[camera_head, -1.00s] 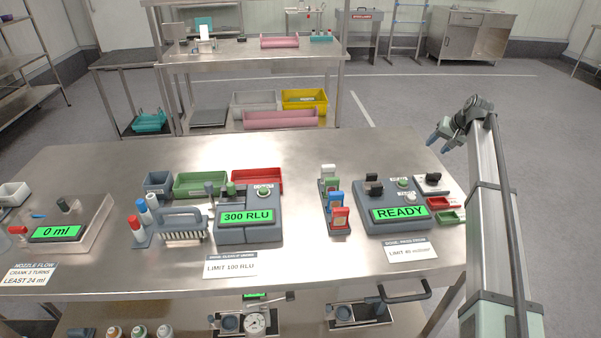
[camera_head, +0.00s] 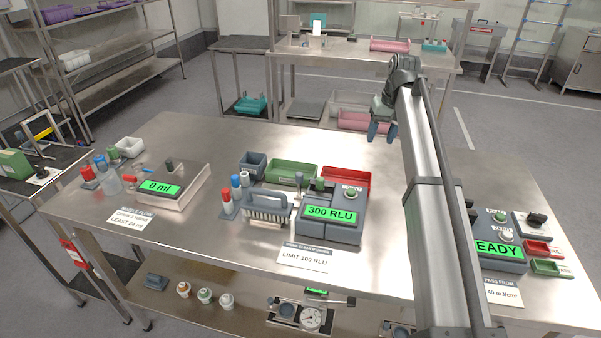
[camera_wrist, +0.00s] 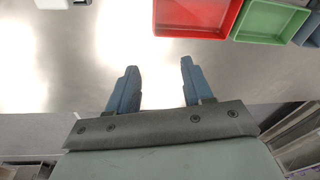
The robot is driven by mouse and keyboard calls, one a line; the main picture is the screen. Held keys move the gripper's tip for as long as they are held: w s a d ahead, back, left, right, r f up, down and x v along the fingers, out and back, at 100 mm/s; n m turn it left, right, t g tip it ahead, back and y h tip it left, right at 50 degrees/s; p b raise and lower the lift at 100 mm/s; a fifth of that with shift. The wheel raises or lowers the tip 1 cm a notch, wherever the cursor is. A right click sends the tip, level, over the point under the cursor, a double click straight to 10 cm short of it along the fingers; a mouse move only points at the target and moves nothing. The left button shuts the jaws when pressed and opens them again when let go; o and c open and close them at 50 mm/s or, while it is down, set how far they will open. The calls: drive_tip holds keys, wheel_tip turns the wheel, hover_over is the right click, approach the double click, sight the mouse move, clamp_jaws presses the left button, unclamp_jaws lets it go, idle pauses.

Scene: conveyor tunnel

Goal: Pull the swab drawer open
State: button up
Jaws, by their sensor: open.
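I cannot make out a drawer marked for swabs in either view; my arm covers part of the bench front at the right. My gripper (camera_head: 382,132) is open and empty, raised near the far edge of the steel bench (camera_head: 228,135), behind the red tray (camera_head: 346,176). In the wrist view its two blue fingers (camera_wrist: 158,63) stand apart with nothing between them. The red tray (camera_wrist: 190,32) and the green tray (camera_wrist: 268,20) lie beyond the fingertips there, not touched.
A READY unit (camera_head: 497,260) is partly hidden by my arm. Gauges and pots (camera_head: 205,295) sit on the lower shelf. The bench's left rear is clear.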

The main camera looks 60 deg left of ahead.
sight(299, 174)
drive_tip(key=s+a+r+n+h, duration=0.1)
drive_tip(key=s+a+r, duration=0.1)
drive_tip(key=s, duration=0.6)
drive_tip(key=s+a+r+n, duration=0.1)
drive_tip(key=s+a+n, duration=0.1)
drive_tip(key=s, duration=0.5)
drive_tip(key=s+a+r+n+h, duration=0.1)
drive_tip(key=s+a+r, duration=0.15)
drive_tip(key=s, duration=0.55)
wheel_tip(299, 174, down, 14)
drive_tip(key=shift+s+f, duration=0.1)
drive_tip(key=shift+f, duration=0.05)
clamp_jaws()
